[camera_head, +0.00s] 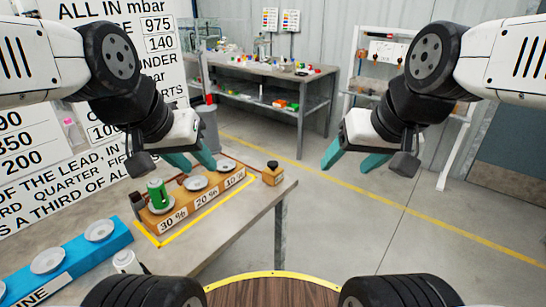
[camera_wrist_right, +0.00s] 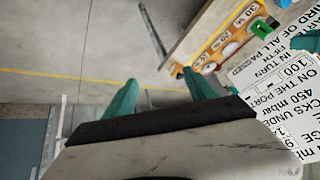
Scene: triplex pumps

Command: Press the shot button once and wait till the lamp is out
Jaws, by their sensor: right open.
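A small orange-brown box (camera_head: 272,175) with a dark top stands at the table's right corner; I cannot tell for sure whether it carries the shot button. I cannot make out a lit lamp. A wooden stand (camera_head: 205,207) marked 30 %, 20 % and 10 % holds pale round dishes, with a green cylinder (camera_head: 157,195) on the 30 % place. My left gripper (camera_head: 202,168) is open and empty above the stand. My right gripper (camera_head: 343,169) is open and empty, right of the box and over the floor; its fingers also show in the right wrist view (camera_wrist_right: 158,77).
The grey table (camera_head: 230,228) has a yellow outline around the stand. A blue rack (camera_head: 75,262) with pale dishes and a white jar (camera_head: 126,262) are at its near left. A lettered board (camera_head: 50,120) rises behind. A cluttered bench (camera_head: 275,72) stands farther back; open floor lies right.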

